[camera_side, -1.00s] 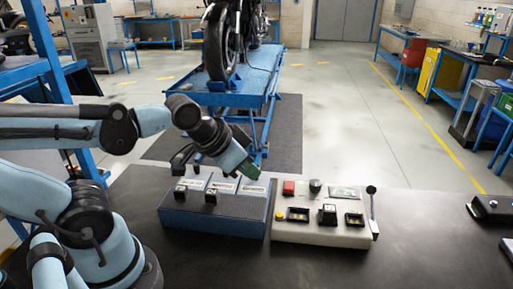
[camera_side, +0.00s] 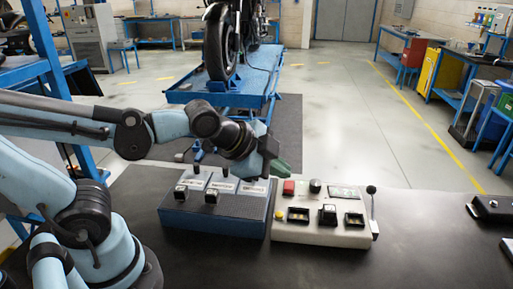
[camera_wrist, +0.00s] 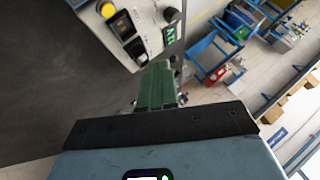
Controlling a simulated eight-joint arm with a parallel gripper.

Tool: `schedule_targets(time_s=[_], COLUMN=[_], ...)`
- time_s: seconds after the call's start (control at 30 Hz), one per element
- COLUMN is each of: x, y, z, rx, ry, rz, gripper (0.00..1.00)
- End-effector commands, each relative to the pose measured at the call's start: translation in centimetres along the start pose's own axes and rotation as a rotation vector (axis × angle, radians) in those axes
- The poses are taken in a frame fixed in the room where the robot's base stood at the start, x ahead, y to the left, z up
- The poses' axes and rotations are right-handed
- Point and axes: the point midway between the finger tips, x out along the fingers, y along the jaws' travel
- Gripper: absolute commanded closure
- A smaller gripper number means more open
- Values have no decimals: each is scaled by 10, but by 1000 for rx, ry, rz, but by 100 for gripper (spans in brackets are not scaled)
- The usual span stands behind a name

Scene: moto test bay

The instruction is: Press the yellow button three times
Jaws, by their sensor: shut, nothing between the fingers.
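The yellow button (camera_side: 279,215) is a small round knob at the left front of the beige control panel (camera_side: 318,236). In the wrist view the yellow button (camera_wrist: 105,9) shows at the upper left, on the panel (camera_wrist: 147,18). My gripper (camera_side: 282,168), with green fingers, is shut and empty. It is above and behind the panel's left rear corner, apart from the yellow button. In the wrist view the green fingers (camera_wrist: 157,84) point up the picture, below and right of the button.
A blue-grey switch box (camera_side: 215,222) stands left of the panel. The panel also bears a red button (camera_side: 289,187), a black knob (camera_side: 315,186) and a lever (camera_side: 371,203) at its right edge. Bare dark tabletop (camera_side: 420,250) lies to the right.

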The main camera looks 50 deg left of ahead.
Motion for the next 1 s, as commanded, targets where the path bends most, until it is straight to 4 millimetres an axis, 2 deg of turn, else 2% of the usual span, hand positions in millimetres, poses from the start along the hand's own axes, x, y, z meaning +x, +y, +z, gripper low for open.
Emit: schedule_targets(time_s=[1.0], x=[56], y=[39], z=[39], rx=[-2], ry=[0], rz=[0], gripper=[100])
